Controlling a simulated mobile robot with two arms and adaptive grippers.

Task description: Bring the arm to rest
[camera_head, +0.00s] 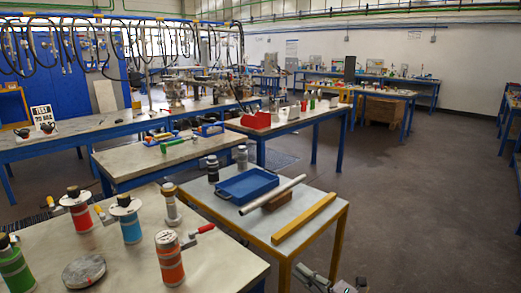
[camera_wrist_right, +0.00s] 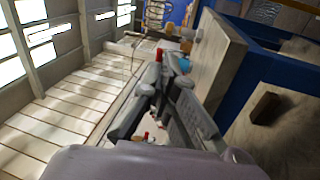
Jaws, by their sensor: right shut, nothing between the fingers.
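My right gripper (camera_head: 330,284) shows at the bottom edge of the head view, low beside the right front of the yellow-framed table (camera_head: 327,228). It holds nothing. In the right wrist view its grey fingers (camera_wrist_right: 160,82) are closed together, with no object between them. Only a small part of the gripper shows in the head view. My left gripper is not in view.
The near table has a red vessel (camera_head: 169,258), a blue vessel (camera_head: 129,222), a green vessel (camera_head: 14,268) and a grey disc (camera_head: 84,271). The yellow-framed table bears a blue tray (camera_head: 246,184), a metal tube (camera_head: 272,195) and a yellow bar (camera_head: 304,218). The floor (camera_head: 430,200) at right is clear.

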